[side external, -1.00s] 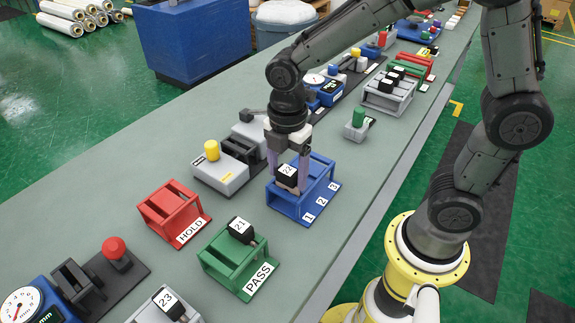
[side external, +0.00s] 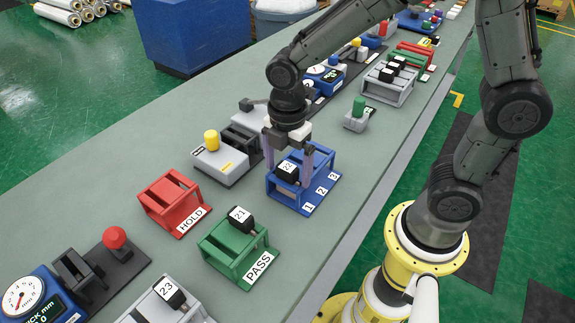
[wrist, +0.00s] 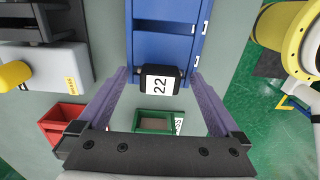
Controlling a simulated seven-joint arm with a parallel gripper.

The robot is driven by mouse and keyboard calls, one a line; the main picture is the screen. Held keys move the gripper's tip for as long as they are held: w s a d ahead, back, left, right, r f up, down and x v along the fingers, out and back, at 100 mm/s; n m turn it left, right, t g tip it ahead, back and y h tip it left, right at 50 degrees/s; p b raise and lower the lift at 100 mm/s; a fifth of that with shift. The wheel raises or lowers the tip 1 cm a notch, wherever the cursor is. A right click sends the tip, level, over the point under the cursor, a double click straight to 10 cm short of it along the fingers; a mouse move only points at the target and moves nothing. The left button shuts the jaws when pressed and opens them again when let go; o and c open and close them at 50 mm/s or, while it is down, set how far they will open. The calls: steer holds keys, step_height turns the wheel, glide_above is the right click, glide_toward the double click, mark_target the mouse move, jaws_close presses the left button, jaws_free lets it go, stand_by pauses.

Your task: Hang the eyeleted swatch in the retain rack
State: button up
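A black block labelled 22 (side external: 287,172) sits at the slot 1 end of the blue rack (side external: 322,188), which is marked 1, 2, 3. In the wrist view the block (wrist: 161,80) lies between my two purple fingers, at the near end of the blue rack (wrist: 160,45). My gripper (side external: 289,168) is over the rack. In the wrist view my gripper (wrist: 160,80) is open, with a gap on each side of the block. Any swatch below the block is hidden, and I see no eyelet.
A red HOLD rack (side external: 175,200) and a green PASS rack (side external: 232,255) stand to the left. Block 21 (side external: 240,216) is on the green rack and block 23 (side external: 170,293) on a grey one. A grey fixture with a yellow knob (side external: 211,141) stands close behind.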

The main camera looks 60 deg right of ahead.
step_height(320, 180, up, 14)
stand_by(0.6)
steer(key=s+d+r+m+t, duration=0.35)
steer(key=s+d+m, duration=0.2)
steer(key=s, duration=0.25)
steer(key=s+d+f+m+t, duration=0.2)
steer(key=s+f+m, duration=0.2)
steer(key=m, duration=0.8)
steer(key=shift+s+f, duration=0.15)
steer(key=shift+s, duration=0.65)
